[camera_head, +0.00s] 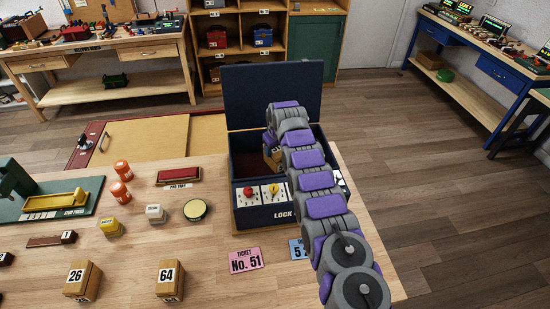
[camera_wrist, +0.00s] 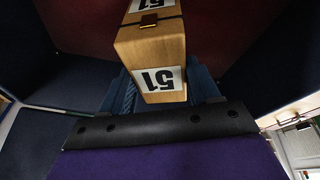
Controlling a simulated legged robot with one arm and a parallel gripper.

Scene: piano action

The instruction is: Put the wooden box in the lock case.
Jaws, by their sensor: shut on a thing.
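The wooden box (camera_wrist: 150,50) is a light wood block with a white label reading 51 and a dark band. My gripper (camera_wrist: 163,90) is shut on it, one blue finger on each side. The lock case (camera_head: 262,217) is a dark blue case on the table with its lid (camera_head: 272,90) raised. Its red inner floor shows past the box in the wrist view. In the head view my arm reaches into the case, and a sliver of the box (camera_head: 271,162) shows inside, mostly hidden by the arm. Whether the box touches the floor I cannot tell.
Two other wooden boxes stand at the table's front, number 26 (camera_head: 82,281) and number 64 (camera_head: 170,281). A pink ticket No. 51 (camera_head: 245,261) lies before the case. A red pad tray (camera_head: 178,175), an ink tin (camera_head: 195,210) and orange jars (camera_head: 121,170) stand to its left.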

